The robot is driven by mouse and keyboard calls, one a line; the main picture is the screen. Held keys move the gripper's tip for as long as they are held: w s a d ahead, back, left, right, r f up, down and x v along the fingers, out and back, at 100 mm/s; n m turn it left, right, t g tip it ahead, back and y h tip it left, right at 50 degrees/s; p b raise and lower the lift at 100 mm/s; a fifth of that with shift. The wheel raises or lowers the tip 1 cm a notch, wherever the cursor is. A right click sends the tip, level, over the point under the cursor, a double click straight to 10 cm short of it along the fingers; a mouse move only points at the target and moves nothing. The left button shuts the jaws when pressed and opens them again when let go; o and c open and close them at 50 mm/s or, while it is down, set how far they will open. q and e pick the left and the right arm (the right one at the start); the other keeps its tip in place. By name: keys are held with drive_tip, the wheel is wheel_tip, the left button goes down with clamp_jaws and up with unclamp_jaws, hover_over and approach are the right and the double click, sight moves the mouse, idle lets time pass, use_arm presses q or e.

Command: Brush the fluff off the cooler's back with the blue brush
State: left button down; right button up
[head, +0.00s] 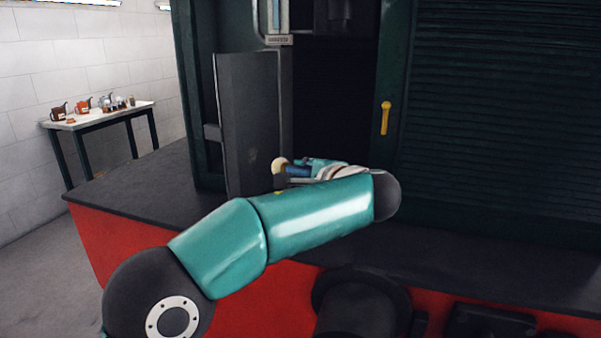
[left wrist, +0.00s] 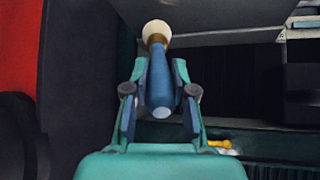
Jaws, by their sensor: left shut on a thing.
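The blue brush (left wrist: 162,84) has a blue handle, a brown collar and a round cream head. My left gripper (left wrist: 161,72) is shut on the handle, with the cream head sticking out beyond the fingers. In the head view the brush (head: 298,171) shows small past my forearm, its head in front of the open grey door panel. My left gripper (head: 312,168) is partly hidden there by my arm. Dark ribs (head: 334,105) show inside the opening; I cannot tell whether they are the cooler's back. No fluff can be made out. My right gripper is not in view.
The grey door panel (head: 250,125) stands open left of the dark opening. A yellow handle (head: 385,117) sits on the green frame, beside a louvred panel (head: 505,110). A dark ledge (head: 140,190) runs along the red base. A table (head: 98,117) with small items stands back left.

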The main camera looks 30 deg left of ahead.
use_arm(q)
drive_tip(key=shift+a, duration=0.1)
idle(0.3)
drive_tip(key=a, duration=0.8)
drive_tip(key=shift+a, duration=0.4)
idle(0.8)
drive_tip(key=shift+w, duration=0.1)
